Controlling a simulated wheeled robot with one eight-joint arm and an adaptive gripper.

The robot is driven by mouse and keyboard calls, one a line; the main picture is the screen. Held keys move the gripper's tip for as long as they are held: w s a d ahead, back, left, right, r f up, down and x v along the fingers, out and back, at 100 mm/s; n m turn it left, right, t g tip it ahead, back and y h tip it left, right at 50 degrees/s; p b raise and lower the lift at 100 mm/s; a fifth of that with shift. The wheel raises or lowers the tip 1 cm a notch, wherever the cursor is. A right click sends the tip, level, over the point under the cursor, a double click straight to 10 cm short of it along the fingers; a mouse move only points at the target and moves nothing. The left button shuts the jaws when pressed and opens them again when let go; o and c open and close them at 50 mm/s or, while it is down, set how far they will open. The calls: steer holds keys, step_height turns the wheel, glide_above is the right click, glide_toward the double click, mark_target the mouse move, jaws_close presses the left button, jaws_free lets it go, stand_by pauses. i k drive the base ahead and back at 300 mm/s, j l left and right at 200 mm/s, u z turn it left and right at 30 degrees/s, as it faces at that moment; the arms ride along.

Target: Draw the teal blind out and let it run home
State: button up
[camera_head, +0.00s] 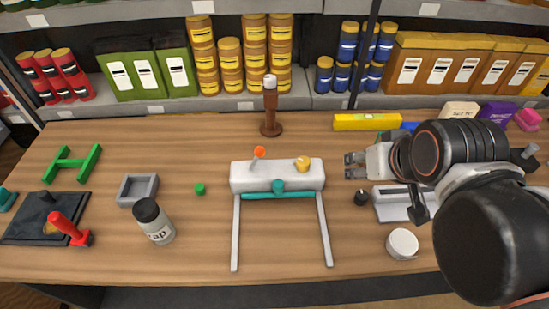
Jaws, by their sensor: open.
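The teal blind (300,194) shows as a narrow teal strip along the front of a white housing (250,175). A teal knob or pull (278,185) sits at the strip's middle. Two pale rails (236,235) run from the housing toward the table's front edge, with bare wood between them. An orange-tipped lever (259,153) and a yellow knob (302,163) stand on the housing. My gripper (350,166) is open and empty, to the right of the housing and apart from it, with its fingers pointing left.
A small black knob (361,198), a grey-white device (390,205) and a white round lid (402,244) lie below my arm. A brown pump-like post (270,110) stands behind the housing. A jar (154,222), a green cap (200,189) and a grey tray (137,189) are left.

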mark_target(278, 184)
steer(key=k+j+z, duration=0.45)
steer(key=k+j, duration=0.3)
steer(key=k+j+z, duration=0.25)
steer(key=k, duration=0.2)
steer(key=k+j+z, duration=0.2)
steer(key=k, duration=0.2)
steer(key=k+j+z, duration=0.25)
steer(key=k, duration=0.2)
steer(key=l, duration=0.1)
